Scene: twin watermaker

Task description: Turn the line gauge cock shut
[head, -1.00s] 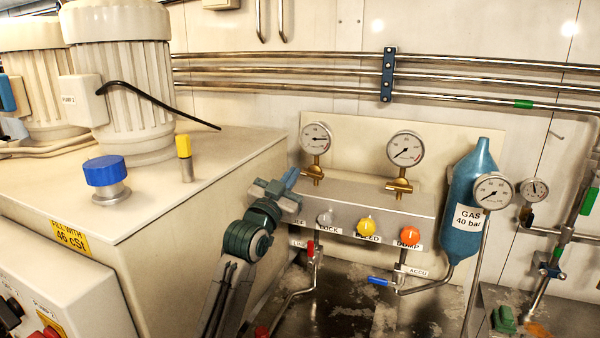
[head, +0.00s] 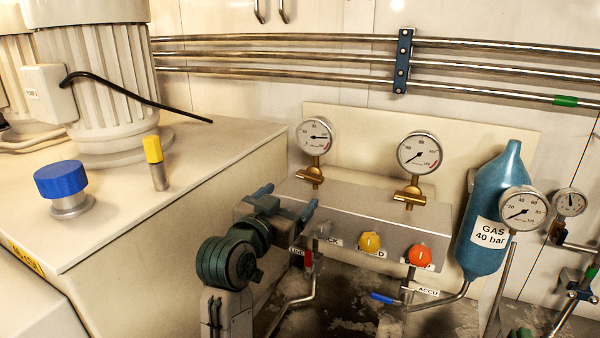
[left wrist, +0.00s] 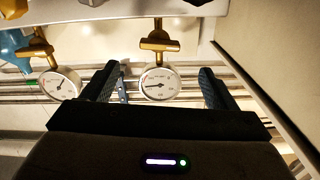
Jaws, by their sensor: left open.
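The left gauge (head: 315,136) stands on the grey manifold block, with a brass cock (head: 310,177) below its dial. The cock's handle lies crosswise to the stem. I take this as the line gauge, since the LINE label is on this side. My left gripper (head: 286,202) is open and empty, in front of and below the cock, apart from it. In the left wrist view, which looks upside down, the gauge (left wrist: 160,83) shows between the fingers and its brass cock (left wrist: 158,43) beyond them. My right gripper is not in view.
A second gauge with a brass cock (head: 409,194) stands to the right. The block (head: 345,205) carries yellow (head: 370,242) and orange (head: 420,255) knobs. A red-handled valve (head: 308,258) hangs below. A blue gas bottle (head: 490,215) is at right, the cream tank (head: 190,210) at left.

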